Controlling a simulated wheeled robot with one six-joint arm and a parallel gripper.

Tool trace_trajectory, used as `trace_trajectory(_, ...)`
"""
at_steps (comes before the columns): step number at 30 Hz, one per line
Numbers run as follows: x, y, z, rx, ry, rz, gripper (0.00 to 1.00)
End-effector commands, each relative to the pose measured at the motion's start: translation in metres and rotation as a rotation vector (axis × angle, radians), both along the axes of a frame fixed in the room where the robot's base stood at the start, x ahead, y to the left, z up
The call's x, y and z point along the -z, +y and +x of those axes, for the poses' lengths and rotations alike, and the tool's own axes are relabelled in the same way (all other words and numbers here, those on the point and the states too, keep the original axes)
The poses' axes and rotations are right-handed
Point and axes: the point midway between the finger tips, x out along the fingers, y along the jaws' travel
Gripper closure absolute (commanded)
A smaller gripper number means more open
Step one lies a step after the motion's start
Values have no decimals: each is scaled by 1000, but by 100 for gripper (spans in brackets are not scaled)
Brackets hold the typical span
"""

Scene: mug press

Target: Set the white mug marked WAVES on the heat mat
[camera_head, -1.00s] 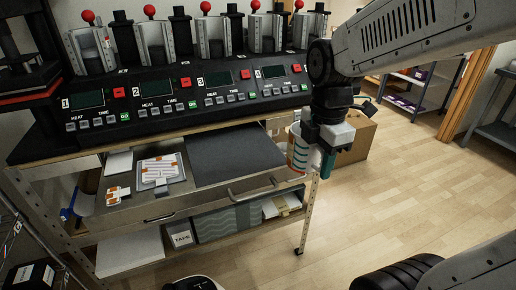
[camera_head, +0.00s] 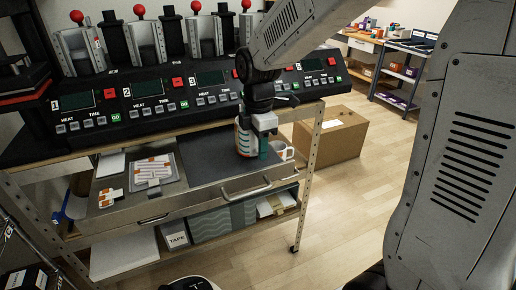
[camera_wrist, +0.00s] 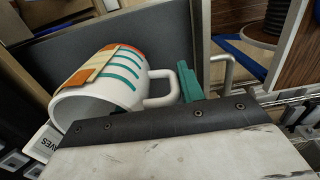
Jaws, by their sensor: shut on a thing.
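The white mug (camera_head: 244,138) with teal stripes and an orange band is in my gripper (camera_head: 258,148), above or on the right part of the dark grey mat (camera_head: 205,152); I cannot tell whether it touches. In the wrist view the mug (camera_wrist: 122,82) lies tilted across the picture, with its handle to the right and tan and orange patches on its side. One teal fingertip (camera_wrist: 188,84) shows beside the handle; the other is hidden.
The mat lies on a pulled-out metal drawer with a bar handle (camera_head: 248,190). A striped sheet (camera_head: 152,170) lies to its left. The press console (camera_head: 150,108) stands close behind. A cardboard box (camera_head: 335,138) is on the floor at right.

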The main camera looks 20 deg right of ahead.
Motion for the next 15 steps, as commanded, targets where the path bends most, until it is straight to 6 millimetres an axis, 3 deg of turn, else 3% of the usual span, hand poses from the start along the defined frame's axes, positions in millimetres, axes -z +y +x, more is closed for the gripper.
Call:
trace_trajectory(3,12,0,0,0,0,0,100)
trace_trajectory(13,15,0,0,0,-1,0,100)
trace_trajectory(14,15,0,0,0,0,0,59)
trace_trajectory(15,15,0,0,0,-1,0,48)
